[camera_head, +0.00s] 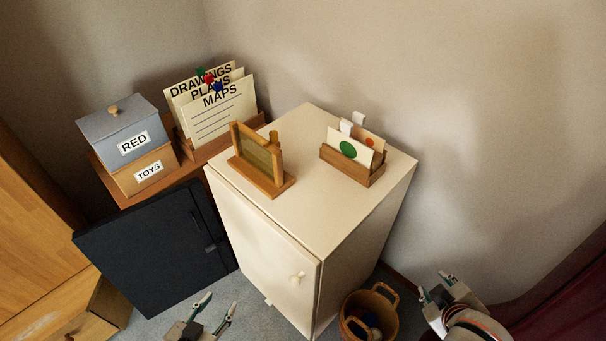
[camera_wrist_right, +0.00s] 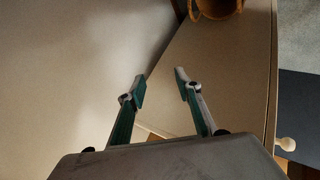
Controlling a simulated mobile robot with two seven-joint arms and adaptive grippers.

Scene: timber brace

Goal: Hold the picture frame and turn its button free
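The wooden picture frame (camera_head: 258,160) stands upright on a wooden base on top of the cream cabinet (camera_head: 300,215). A small wooden piece (camera_head: 273,137) shows at its upper right; I cannot tell whether this is the button or how it is turned. My left gripper (camera_head: 214,311) is open and empty, low in the head view, in front of the cabinet and well below the frame. My right gripper (camera_head: 436,289) is at the lower right, apart from the cabinet and frame. The right wrist view shows its fingers (camera_wrist_right: 160,90) spread with nothing between them.
A wooden card holder (camera_head: 352,175) stands right of the frame on the cabinet. Labelled boxes (camera_head: 125,150) and a file rack (camera_head: 215,110) stand to the left above a dark panel (camera_head: 150,255). A basket (camera_head: 369,313) stands on the floor right of the cabinet.

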